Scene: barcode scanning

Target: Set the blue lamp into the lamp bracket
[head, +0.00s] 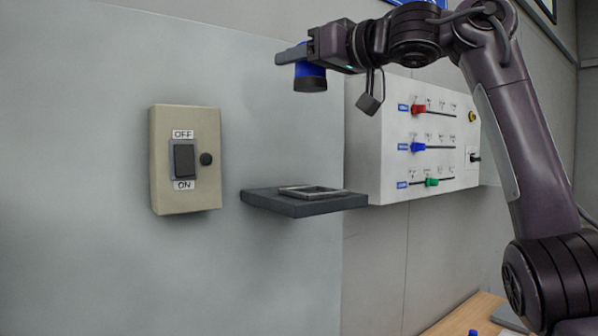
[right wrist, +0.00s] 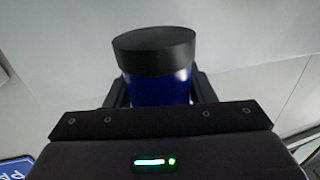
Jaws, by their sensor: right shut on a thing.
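The blue lamp (head: 310,72) has a blue body and a black base, and it hangs with the black end down in the head view. My right gripper (head: 300,56) is shut on it and holds it in the air. In the right wrist view the lamp (right wrist: 160,85) sits between the two fingers (right wrist: 160,92), its black end toward the top of the picture. The lamp bracket (head: 295,207) is a dark shelf on the wall with a raised square frame on top. The lamp is above it, clearly apart. My left gripper is not in view.
A beige switch box (head: 160,160) with an OFF/ON rocker is on the wall left of the bracket. A white panel (head: 390,140) with red, blue and green sliders stands right of it. A wooden table (head: 465,318) shows at the bottom right. The space above the bracket is clear.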

